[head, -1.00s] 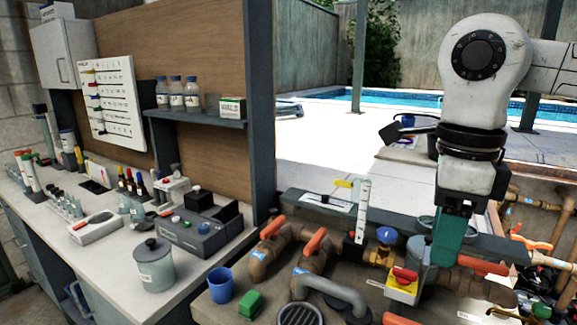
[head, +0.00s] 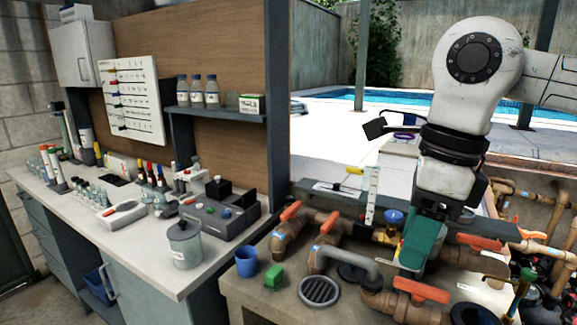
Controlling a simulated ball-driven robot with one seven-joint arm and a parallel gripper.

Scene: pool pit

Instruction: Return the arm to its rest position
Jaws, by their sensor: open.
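My arm hangs on the right side of the head view, with a white rounded joint at the top and a black wrist below. My gripper (head: 417,258) points down with its green fingers over the brown pipework of the bench. The fingers overlap in this view, so the gap between them is hard to see. The gripper is open, and I see nothing held in it. It hides part of the pipes behind it, and I cannot tell whether it touches them.
Brown pipes with orange handles (head: 291,211) surround the gripper. A blue cup (head: 246,262), a green block (head: 274,276) and a round drain grate (head: 320,290) sit on the bench front. Left is a counter (head: 135,250) with bottles and instruments. Open paving and a pool (head: 450,105) lie behind.

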